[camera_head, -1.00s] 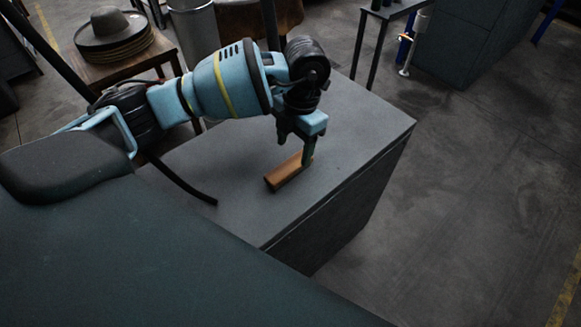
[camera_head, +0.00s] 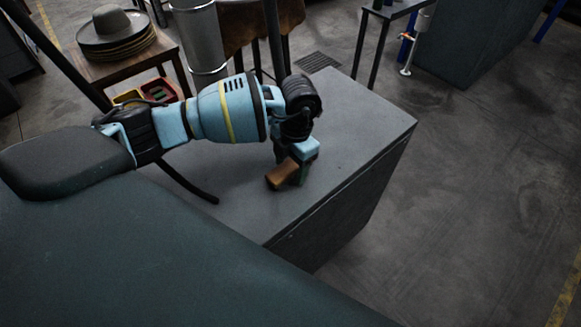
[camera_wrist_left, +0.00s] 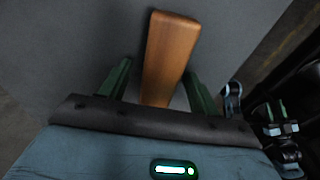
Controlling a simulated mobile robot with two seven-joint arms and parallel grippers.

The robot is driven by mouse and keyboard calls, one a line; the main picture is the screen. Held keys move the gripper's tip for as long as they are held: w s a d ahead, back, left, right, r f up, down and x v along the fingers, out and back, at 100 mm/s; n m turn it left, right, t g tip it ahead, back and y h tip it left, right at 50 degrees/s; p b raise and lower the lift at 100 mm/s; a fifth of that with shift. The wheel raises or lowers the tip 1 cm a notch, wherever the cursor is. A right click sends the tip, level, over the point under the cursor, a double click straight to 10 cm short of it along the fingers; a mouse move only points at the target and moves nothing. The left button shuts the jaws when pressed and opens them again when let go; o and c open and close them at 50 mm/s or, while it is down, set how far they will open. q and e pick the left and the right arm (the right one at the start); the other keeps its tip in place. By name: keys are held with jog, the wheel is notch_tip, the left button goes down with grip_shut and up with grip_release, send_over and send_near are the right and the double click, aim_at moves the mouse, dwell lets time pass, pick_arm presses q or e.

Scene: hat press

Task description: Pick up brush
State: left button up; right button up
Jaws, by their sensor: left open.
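The brush (camera_head: 277,178) shows as a brown wooden block lying on the grey table top (camera_head: 358,110). In the left wrist view the brush (camera_wrist_left: 171,52) extends between the two green fingers of my left gripper (camera_wrist_left: 157,88). The left gripper is open, with a finger on each side of the brush and a visible gap at least on the left side. In the head view the left gripper (camera_head: 298,172) points down over the brush and hides part of it.
A wooden table (camera_head: 125,66) with a stack of hats (camera_head: 115,30) stands at the back left. A metal bin (camera_head: 200,35) and red and yellow containers (camera_head: 160,90) are behind my arm. The table top right of the brush is clear.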

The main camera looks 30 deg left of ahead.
aim_at(290, 166)
pick_arm(q)
jog(key=c, duration=1.1)
pick_arm(e)
jog(key=shift+s+f, duration=0.1)
jog(key=shift+s, duration=0.35)
pick_arm(q)
jog(key=shift+r, duration=0.1)
jog(key=shift+r, duration=0.35)
notch_tip(290, 166, up, 3)
jog(key=shift+d+f, duration=0.1)
jog(key=shift+d, duration=0.05)
jog(key=s+d, duration=0.3)
jog(key=d, duration=0.4)
jog(key=s+d+r, duration=0.1)
jog(key=s+d, duration=0.3)
jog(key=d, duration=0.2)
jog(key=shift+s+d+r+b, duration=0.2)
jog(key=shift+s+d+b, duration=0.1)
jog(key=shift+d+b, duration=0.15)
pick_arm(e)
jog(key=shift+s+f, duration=0.1)
jog(key=shift+f, duration=0.35)
